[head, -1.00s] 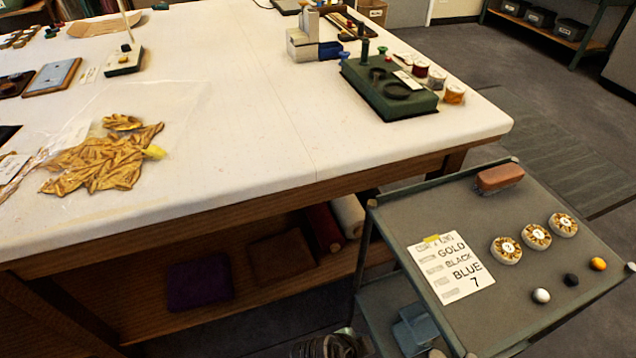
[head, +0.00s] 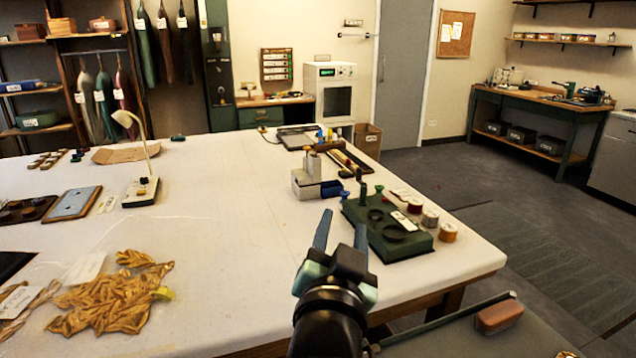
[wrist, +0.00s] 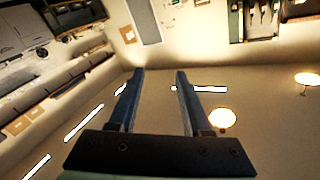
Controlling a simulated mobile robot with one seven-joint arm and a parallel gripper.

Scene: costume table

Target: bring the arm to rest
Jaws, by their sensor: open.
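My gripper (head: 342,236) stands raised in front of the white table (head: 232,215) in the head view, its fingers pointing up and away. In the wrist view the two fingers (wrist: 160,100) are parallel and apart, with nothing between them. Beyond them the wrist camera sees the ceiling, lamps and upper walls. The gripper looks empty and clear of the tabletop things, though its exact height above the table cannot be told.
A green tool block (head: 388,233) with thread spools (head: 430,217) sits right of my gripper. Gold cloth (head: 112,300) lies at left. A small lamp (head: 142,185) stands further back. A trolley (head: 450,338) with a reddish-brown block (head: 498,317) is at lower right. Floor at right is open.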

